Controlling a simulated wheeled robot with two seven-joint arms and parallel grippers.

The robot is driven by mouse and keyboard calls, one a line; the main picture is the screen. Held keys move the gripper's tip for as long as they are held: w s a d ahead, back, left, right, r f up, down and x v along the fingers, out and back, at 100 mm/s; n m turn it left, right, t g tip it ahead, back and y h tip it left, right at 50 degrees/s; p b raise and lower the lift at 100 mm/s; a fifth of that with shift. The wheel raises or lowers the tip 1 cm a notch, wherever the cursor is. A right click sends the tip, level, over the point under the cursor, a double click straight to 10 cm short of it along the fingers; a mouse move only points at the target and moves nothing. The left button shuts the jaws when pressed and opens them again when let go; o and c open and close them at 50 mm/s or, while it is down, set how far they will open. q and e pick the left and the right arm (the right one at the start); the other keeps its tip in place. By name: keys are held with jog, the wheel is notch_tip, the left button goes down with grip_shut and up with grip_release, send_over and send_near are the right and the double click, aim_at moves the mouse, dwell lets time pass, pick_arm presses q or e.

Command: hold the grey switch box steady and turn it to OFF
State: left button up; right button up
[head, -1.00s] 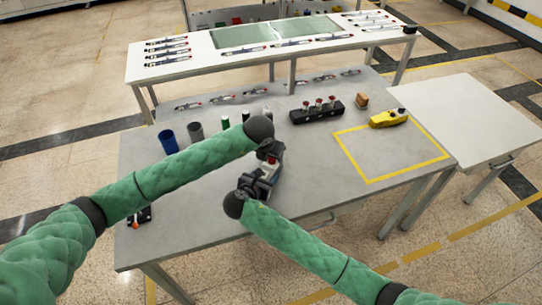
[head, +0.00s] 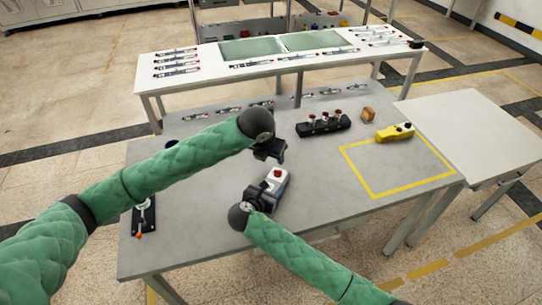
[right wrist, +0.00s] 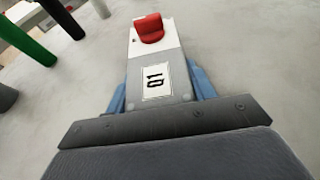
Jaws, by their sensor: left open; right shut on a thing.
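The grey switch box (head: 277,185) stands on the grey workbench in front of my right gripper, with a red switch (head: 277,174) on its far end. In the right wrist view the box (right wrist: 157,110) shows a white label with dark characters and the red switch (right wrist: 149,27). My right gripper (head: 264,193) is shut on the near part of the box, its blue fingers on both sides. My left gripper (head: 270,155) is open and empty, above and behind the box, apart from it. I cannot tell the switch's setting.
A black block with several red-topped parts (head: 323,125), a wooden block (head: 368,115) and a yellow device (head: 394,132) stand at the back right. A yellow-taped square (head: 400,165) is mostly clear. A small lever device (head: 144,217) sits at the left edge.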

jog(key=o, duration=1.2)
jog(key=shift+o, duration=0.2)
